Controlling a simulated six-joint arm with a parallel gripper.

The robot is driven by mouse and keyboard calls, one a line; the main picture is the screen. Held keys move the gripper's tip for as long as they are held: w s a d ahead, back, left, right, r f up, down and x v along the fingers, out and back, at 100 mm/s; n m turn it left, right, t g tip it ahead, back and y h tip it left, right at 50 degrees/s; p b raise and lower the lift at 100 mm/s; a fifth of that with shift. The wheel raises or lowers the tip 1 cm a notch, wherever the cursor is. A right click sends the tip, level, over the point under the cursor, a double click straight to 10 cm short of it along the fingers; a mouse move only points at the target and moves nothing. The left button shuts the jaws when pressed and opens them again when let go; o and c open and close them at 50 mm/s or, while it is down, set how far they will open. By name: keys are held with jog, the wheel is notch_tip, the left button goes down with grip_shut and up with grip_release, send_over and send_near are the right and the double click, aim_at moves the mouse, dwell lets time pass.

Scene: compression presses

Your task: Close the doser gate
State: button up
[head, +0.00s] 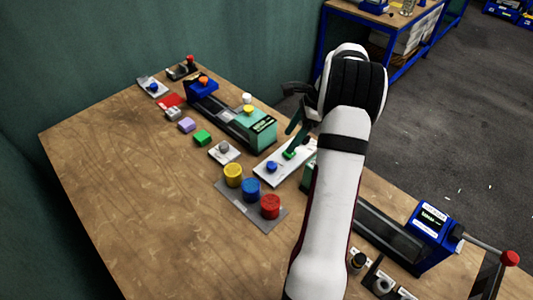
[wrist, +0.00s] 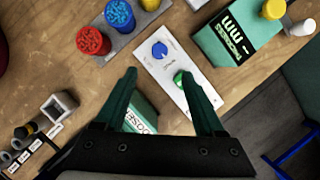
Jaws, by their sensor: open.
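The doser (wrist: 143,113), a green and white body with partly hidden lettering, shows in the wrist view between and behind my fingers. In the head view only a green piece of it (head: 308,179) shows beside my arm. I cannot make out its gate. My gripper (wrist: 162,80) has two green fingers, spread apart with nothing held between them. In the head view my gripper (head: 293,138) is over the white control plate (head: 264,180). That plate carries a blue knob (wrist: 160,50) and a green button (wrist: 180,77); the right finger is close to the button.
Yellow (head: 233,174), blue (head: 251,189) and red (head: 270,206) cups stand on a grey tray left of the plate. A green press unit (head: 257,130) is behind, and a blue unit (head: 432,222) with a red-knobbed lever is at right. The table's left part is bare.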

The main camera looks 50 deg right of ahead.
aim_at(272, 164)
jog(key=x, duration=1.1)
jog(key=shift+a+f, duration=0.15)
jog(key=shift+f, duration=0.1)
grip_shut()
